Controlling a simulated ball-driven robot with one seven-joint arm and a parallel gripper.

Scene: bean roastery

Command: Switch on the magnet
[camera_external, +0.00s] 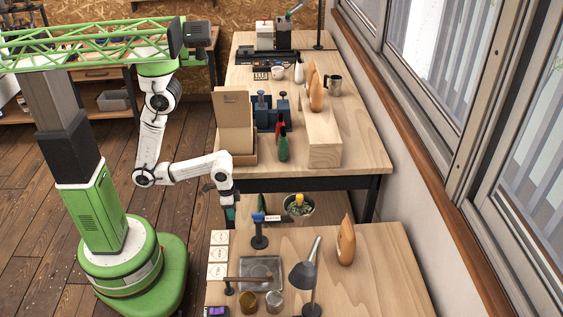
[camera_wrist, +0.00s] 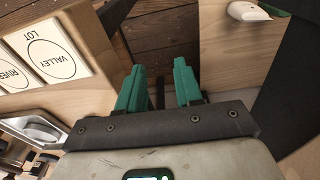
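My gripper (camera_external: 230,213) hangs at the left of the gap between the two wooden tables. In the wrist view its teal fingers (camera_wrist: 160,82) are apart with nothing between them, over dark floorboards. No thing is clearly recognisable as the magnet. A dark stand (camera_external: 259,238) with a blue-ended bar (camera_external: 270,218) stands at the near table's back edge, right of my gripper. The bar's label is too small to read. I cannot tell whether this is the magnet. No switch is clear on it.
White cards (camera_external: 218,254) lie at the near table's left edge; they show in the wrist view (camera_wrist: 50,58). A metal tray (camera_external: 260,267) and a dark lamp (camera_external: 304,274) stand nearby. A potted plant (camera_external: 299,208) sits in the gap.

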